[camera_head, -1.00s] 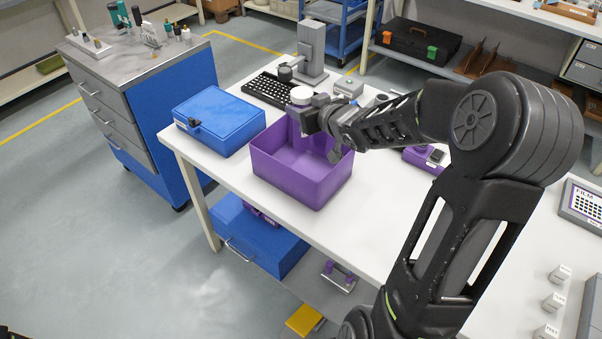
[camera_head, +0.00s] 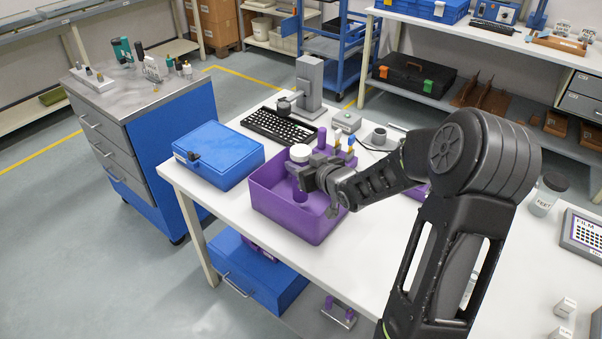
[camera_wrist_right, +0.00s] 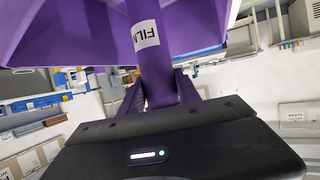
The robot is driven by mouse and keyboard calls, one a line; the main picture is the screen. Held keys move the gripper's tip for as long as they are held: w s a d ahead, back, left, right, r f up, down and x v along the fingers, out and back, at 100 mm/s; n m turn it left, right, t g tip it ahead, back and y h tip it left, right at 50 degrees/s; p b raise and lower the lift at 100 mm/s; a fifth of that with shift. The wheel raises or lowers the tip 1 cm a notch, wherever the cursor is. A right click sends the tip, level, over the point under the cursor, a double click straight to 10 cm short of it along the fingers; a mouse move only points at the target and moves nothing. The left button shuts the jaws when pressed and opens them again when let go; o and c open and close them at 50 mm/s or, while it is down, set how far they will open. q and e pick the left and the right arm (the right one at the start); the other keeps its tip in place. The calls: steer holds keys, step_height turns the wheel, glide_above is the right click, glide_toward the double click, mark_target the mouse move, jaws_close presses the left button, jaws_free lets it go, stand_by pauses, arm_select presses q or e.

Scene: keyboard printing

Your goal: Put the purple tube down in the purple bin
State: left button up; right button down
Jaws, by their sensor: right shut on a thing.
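The purple tube (camera_head: 300,193) has a white cap and stands roughly upright in my right gripper (camera_head: 304,174). The gripper is shut around the tube, just below the cap. The tube's lower part is inside the outline of the open purple bin (camera_head: 296,218), near its back left; I cannot tell if it touches the floor. In the right wrist view, the tube (camera_wrist_right: 151,58) with a white "FILM" label runs between the fingers (camera_wrist_right: 160,92), with the bin (camera_wrist_right: 210,22) behind it. My left gripper is not in view.
A blue case (camera_head: 218,158) stands left of the bin. A black keyboard (camera_head: 279,128) and a grey stand (camera_head: 310,85) are behind it. A small grey-green box (camera_head: 346,122) and a purple rack with tubes are to the back right. The white table (camera_head: 345,262) is clear in front.

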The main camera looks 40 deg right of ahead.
steer(key=shift+f, duration=1.55)
steer(key=shift+f, duration=0.15)
steer(key=c, duration=0.9)
jaws_free()
steer(key=shift+o, duration=0.2)
steer(key=v, duration=1.2)
steer(key=shift+r, duration=0.25)
